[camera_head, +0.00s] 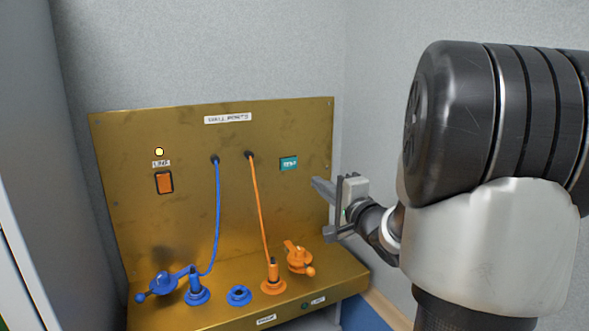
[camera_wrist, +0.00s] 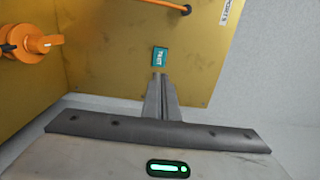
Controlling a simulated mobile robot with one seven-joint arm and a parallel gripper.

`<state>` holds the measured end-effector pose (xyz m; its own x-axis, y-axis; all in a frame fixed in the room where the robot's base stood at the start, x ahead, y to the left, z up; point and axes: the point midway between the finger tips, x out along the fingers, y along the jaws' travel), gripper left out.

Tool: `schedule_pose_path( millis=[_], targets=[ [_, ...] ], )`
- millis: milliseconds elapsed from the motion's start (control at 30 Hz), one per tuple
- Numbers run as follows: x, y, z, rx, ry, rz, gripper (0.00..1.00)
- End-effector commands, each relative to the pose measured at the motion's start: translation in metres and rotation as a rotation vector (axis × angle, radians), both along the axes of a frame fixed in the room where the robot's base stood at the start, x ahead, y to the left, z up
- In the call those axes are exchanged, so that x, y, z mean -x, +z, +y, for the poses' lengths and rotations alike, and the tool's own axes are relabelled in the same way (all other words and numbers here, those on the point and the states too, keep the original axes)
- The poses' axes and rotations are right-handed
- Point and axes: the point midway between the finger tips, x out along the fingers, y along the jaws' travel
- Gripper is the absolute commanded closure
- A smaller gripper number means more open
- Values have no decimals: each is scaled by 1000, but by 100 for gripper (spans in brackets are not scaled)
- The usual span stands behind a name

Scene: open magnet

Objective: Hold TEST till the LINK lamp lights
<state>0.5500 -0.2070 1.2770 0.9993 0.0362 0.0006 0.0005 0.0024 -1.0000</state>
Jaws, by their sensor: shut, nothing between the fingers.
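The teal TEST button (camera_head: 288,163) is on the upright brass panel, right of centre. It also shows in the wrist view (camera_wrist: 159,57), just beyond my fingertips. My gripper (camera_head: 318,184) is shut and empty, its fingers pointing at the panel. In the head view its tips are to the right of and below the button, with a visible gap. In the wrist view the closed fingers (camera_wrist: 160,80) line up just under the button.
An orange rocker switch (camera_head: 164,183) is under the lamp. Blue (camera_head: 217,210) and orange (camera_head: 258,205) cables hang from the panel to plugs on the lower ledge. A blue lever (camera_head: 164,284), an orange lever (camera_head: 299,258) and a blue socket (camera_head: 238,296) stand there. Walls close behind.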

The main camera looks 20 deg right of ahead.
Motion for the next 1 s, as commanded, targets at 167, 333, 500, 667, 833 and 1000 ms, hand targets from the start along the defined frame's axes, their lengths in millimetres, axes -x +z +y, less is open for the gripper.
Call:
schedule_pose_path(
  millis=[167, 333, 500, 667, 833, 1000],
  targets=[
    [-1, 0, 0, 1, -1, 0, 100],
    [-14, 0, 1, 1, 1, 0, 100],
    [-45, -1, 2, 1, 2, 1, 100],
    [-81, 0, 4, 0, 1, 0, 100],
    [-113, 0, 4, 1, -1, 1, 100],
    [-133, 1, 5, 2, -1, 0, 100]
  ],
)
